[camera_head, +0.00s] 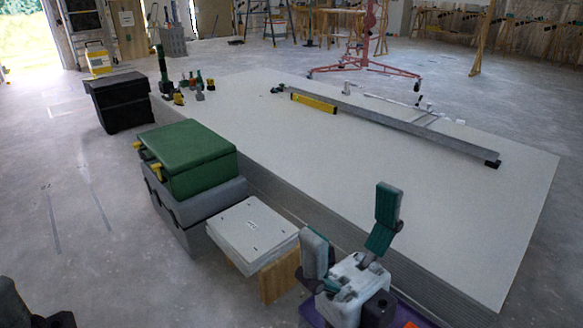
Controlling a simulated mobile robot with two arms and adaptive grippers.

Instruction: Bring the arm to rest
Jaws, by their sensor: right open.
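My right gripper (350,226) is at the bottom, right of centre. Its two teal-and-grey fingers are spread wide apart, with nothing between them. It is in front of the near edge of a large, low stack of pale panels (420,215), as seen in the picture; whether it touches the stack I cannot tell. My left gripper is not clearly seen. Dark parts at the bottom left corner are cut off by the frame, and I cannot tell what they are.
A green case (188,158) sits on grey boxes beside the stack. A small pile of white squares (252,232) stands near my right gripper. A yellow level (314,103) and a long metal beam (400,122) lie on the panels. A black box (120,101) stands left; floor there is clear.

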